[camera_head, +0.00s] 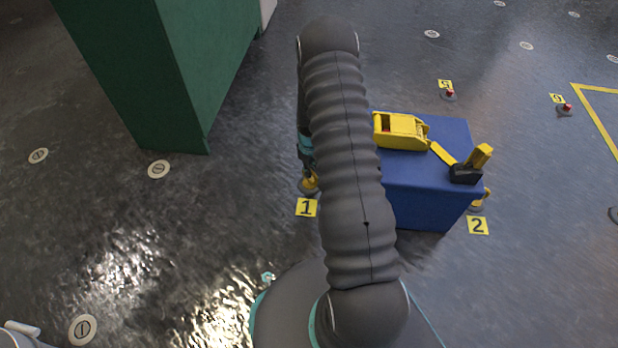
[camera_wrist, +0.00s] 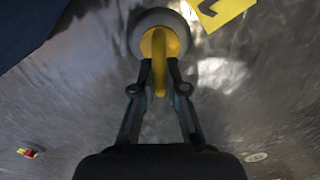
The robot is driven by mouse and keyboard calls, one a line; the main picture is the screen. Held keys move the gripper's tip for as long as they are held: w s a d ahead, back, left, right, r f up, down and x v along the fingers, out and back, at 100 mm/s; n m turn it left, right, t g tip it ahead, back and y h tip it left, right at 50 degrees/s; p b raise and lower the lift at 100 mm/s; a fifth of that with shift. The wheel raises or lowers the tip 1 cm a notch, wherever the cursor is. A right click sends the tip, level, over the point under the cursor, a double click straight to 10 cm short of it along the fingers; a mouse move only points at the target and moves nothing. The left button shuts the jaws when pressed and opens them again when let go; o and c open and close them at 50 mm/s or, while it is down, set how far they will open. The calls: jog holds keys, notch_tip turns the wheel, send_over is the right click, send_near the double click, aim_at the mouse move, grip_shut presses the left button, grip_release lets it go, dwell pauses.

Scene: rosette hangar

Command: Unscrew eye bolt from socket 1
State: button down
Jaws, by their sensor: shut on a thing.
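The yellow eye bolt (camera_head: 309,183) stands in socket 1 in the floor, just behind the yellow label 1 (camera_head: 306,208). In the wrist view the eye bolt (camera_wrist: 160,46) shows as a yellow ring over a round grey socket plate (camera_wrist: 138,38). My gripper (camera_wrist: 160,72) has its fingers on both sides of the ring, shut on it. In the head view my arm hides most of the gripper, and only a small part of it shows above the bolt. The thread of the bolt is hidden.
A blue box (camera_head: 420,205) stands right of socket 1, with a yellow device (camera_head: 402,131) and a black and yellow tool (camera_head: 466,173) on top. A green cabinet (camera_head: 178,80) stands at the left. Label 2 (camera_head: 478,226) lies by the box. Open floor lies to the left.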

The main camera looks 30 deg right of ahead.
jog(key=shift+n, duration=0.3)
jog(key=n, duration=0.9)
jog(key=shift+n, duration=0.4)
jog(key=shift+n, duration=1)
jog(key=n, duration=0.6)
jog(key=shift+r+n, duration=0.1)
jog(key=shift+n, duration=0.8)
